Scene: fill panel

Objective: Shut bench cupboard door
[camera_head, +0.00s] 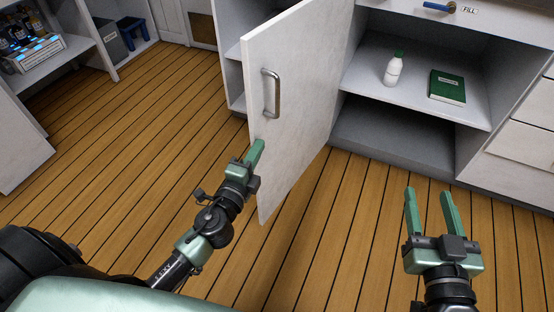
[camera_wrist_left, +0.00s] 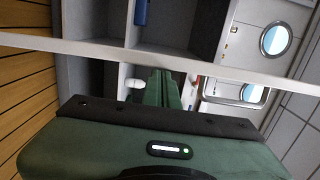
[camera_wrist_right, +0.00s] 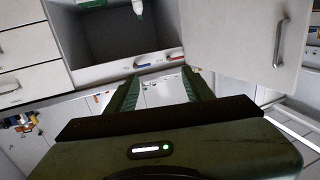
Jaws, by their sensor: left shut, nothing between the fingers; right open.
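The bench cupboard door (camera_head: 300,90) is a pale panel standing wide open in the head view, with a metal bar handle (camera_head: 271,92). In the right wrist view the door (camera_wrist_right: 230,35) is at the upper right with its handle (camera_wrist_right: 280,42). My left gripper (camera_head: 256,152) is shut and empty, its fingers overlapping the door's lower face below the handle; I cannot tell if they touch. Its fingers show in the left wrist view (camera_wrist_left: 163,88). My right gripper (camera_head: 431,212) is open and empty, over the floor in front of the open cupboard, apart from the door.
A white bottle with a green cap (camera_head: 393,70) and a green book (camera_head: 447,87) are on the cupboard shelf (camera_head: 420,105). A blue handle (camera_head: 438,7) is above. A shelf unit (camera_head: 75,63) with bottles is at upper left. The wooden floor (camera_head: 130,140) is clear.

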